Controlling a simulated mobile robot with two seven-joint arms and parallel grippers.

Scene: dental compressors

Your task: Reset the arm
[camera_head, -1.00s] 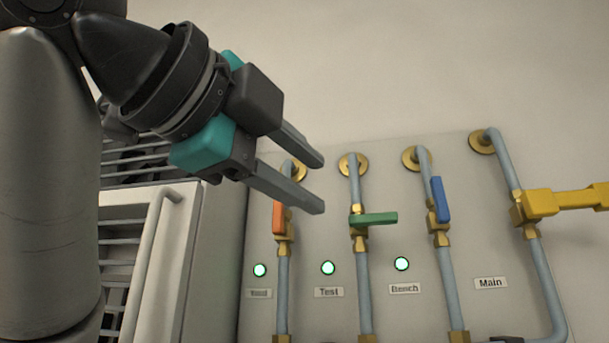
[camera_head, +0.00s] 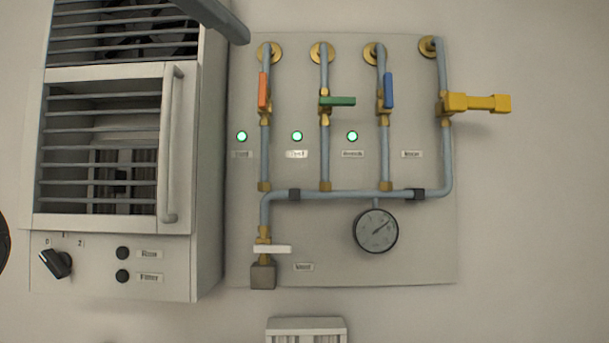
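Only a grey finger of my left gripper (camera_head: 222,20) shows at the top edge of the head view, in front of the cabinet's upper right corner. The rest of that gripper and its arm are out of frame, so its opening cannot be judged. Nothing is seen held at the visible fingertip. My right gripper is not in view. The wall panel (camera_head: 345,260) carries an orange upright handle (camera_head: 263,91), a green sideways handle (camera_head: 338,101), a blue upright handle (camera_head: 389,90) and a yellow sideways handle (camera_head: 480,103).
Three green lamps are lit, one being the middle lamp (camera_head: 297,136). A pressure gauge (camera_head: 376,231) and a white sideways handle (camera_head: 273,249) sit lower. The louvred cabinet (camera_head: 205,170) with knob (camera_head: 56,263) juts out left. The wall right of the panel is clear.

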